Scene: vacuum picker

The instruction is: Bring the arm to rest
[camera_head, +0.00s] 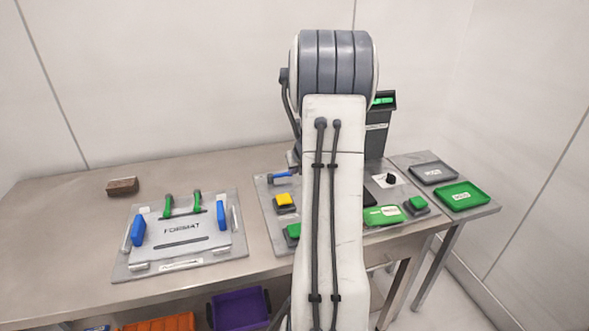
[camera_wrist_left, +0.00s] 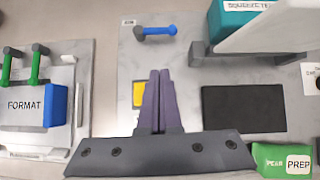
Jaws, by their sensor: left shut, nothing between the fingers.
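My left arm (camera_head: 334,200) stands upright in the middle of the head view, and its white link hides part of the table behind it. My left gripper (camera_wrist_left: 160,76) shows in the left wrist view with its two dark fingers shut together and nothing between them. It is over the grey panel (camera_wrist_left: 130,60), just right of a yellow button (camera_wrist_left: 139,94) in that view. The gripper cannot be made out in the head view. My right gripper is in neither view.
The FORMAT plate (camera_head: 185,245) with green and blue handles lies left. A blue-handled lever (camera_wrist_left: 157,30), black pad (camera_wrist_left: 243,108) and teal box (camera_wrist_left: 232,18) are near the gripper. Grey (camera_head: 432,172) and green (camera_head: 462,195) trays lie right. A dark bin (camera_head: 378,130) stands behind the arm.

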